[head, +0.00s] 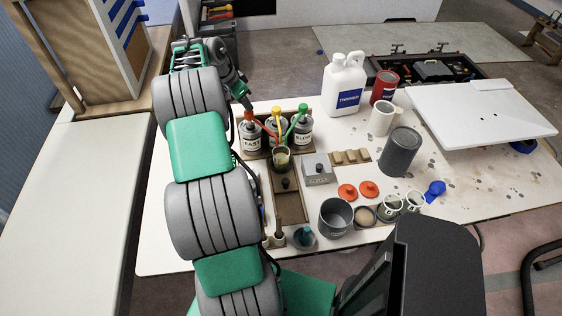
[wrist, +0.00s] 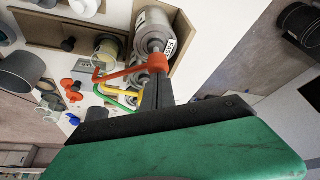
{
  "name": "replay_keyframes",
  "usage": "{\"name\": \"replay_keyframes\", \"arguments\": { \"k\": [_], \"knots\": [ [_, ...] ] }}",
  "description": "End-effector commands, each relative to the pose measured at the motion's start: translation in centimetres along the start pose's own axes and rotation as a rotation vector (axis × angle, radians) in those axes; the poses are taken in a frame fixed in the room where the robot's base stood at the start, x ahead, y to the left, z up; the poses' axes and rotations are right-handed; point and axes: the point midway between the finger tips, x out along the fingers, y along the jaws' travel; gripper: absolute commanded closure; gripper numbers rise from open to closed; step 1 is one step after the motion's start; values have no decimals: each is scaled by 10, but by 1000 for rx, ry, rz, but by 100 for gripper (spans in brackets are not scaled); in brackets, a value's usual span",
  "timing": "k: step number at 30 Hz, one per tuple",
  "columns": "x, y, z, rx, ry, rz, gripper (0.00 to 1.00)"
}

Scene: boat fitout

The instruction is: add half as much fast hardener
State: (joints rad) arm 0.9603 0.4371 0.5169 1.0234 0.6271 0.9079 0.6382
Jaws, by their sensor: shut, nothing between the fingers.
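The grey can labelled FAST (head: 252,138) stands at the left of a row of pump cans, with a red pump head (wrist: 157,62). It also shows in the wrist view (wrist: 152,22). A yellow-topped can (head: 276,128) and a green-topped can labelled SLOW (head: 303,130) stand to its right. A clear cup with tan contents (head: 281,160) stands in front of the pumps; it also shows in the wrist view (wrist: 107,48). My gripper (wrist: 158,80) is shut and empty, its fingertips right at the red pump head. I cannot tell whether they touch.
A grey boxy device (head: 317,170) sits right of the cup. Orange lids (head: 347,191), a grey pot (head: 336,217) and a dark can (head: 401,152) stand on the white table. A white thinner jug (head: 345,84) stands behind.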

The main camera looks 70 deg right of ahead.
Motion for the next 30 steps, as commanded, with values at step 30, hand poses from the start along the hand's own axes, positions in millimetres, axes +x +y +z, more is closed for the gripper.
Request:
{"name": "replay_keyframes", "arguments": {
  "k": [30],
  "knots": [
    [27,1,12,-2,-2,4,100]
  ]
}}
